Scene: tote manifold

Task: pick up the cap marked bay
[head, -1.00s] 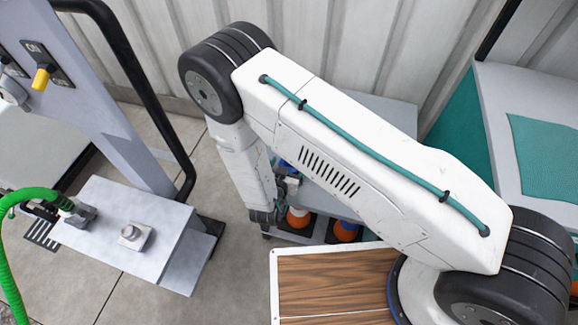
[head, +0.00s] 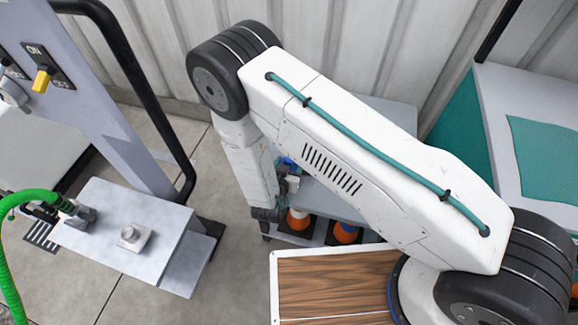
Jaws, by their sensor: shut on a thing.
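My gripper (head: 291,183) shows only in part, low beside my white forearm and over the grey cart. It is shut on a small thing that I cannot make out. A small blue patch (head: 288,163) shows right by the gripper, and I cannot tell if it is the held thing. No lettering "bay" is readable anywhere. My upper arm and wrist hide much of this area.
At left, a grey stand (head: 100,205) bears a metal fitting (head: 134,236) and a green hose (head: 12,270). A black rail (head: 140,90) rises behind it. Bare floor lies between.

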